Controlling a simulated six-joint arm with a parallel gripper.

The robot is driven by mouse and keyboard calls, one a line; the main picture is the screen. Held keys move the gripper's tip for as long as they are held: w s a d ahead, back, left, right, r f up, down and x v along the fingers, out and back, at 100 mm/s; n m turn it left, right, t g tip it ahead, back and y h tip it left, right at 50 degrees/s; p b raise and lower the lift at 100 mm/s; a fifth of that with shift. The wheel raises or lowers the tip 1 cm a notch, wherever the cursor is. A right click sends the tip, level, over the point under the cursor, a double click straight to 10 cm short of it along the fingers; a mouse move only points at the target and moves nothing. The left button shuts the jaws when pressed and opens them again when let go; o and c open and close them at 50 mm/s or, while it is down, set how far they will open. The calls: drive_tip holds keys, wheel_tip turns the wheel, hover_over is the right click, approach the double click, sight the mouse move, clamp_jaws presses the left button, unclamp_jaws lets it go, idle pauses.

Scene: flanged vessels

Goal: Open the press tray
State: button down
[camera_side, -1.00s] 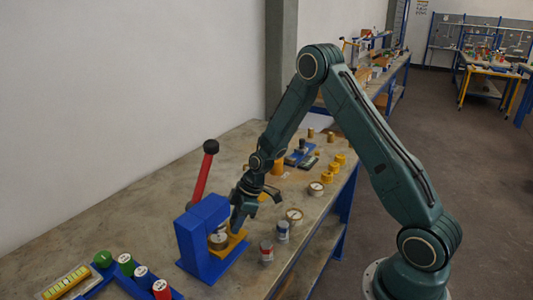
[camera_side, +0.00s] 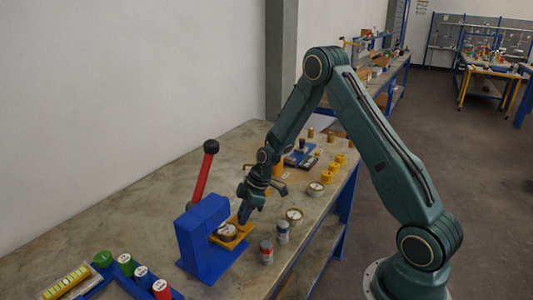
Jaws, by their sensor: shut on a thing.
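The blue press (camera_side: 203,240) stands on the bench with its red lever (camera_side: 203,178) raised and tipped with a black knob. The yellow press tray (camera_side: 240,240) sticks out of the press on its right side and carries a round flanged vessel (camera_side: 227,231). My gripper (camera_side: 244,219) is at the tray's outer end and is shut on the tray there. The exact finger contact is small and partly hidden by the gripper body.
Two small cans, one red-topped (camera_side: 266,252) and one blue (camera_side: 282,232), stand right of the tray near the bench edge. A round gauge-like vessel (camera_side: 294,215) is close by. A blue rack (camera_side: 130,277) with several coloured cylinders is at the lower left.

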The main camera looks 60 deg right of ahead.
drive_tip(key=d, duration=0.8)
drive_tip(key=c, duration=1.5)
unclamp_jaws()
drive_tip(key=shift+r, duration=0.15)
drive_tip(key=v, duration=1.3)
drive_tip(key=shift+r, duration=0.3)
drive_tip(key=shift+s, duration=0.15)
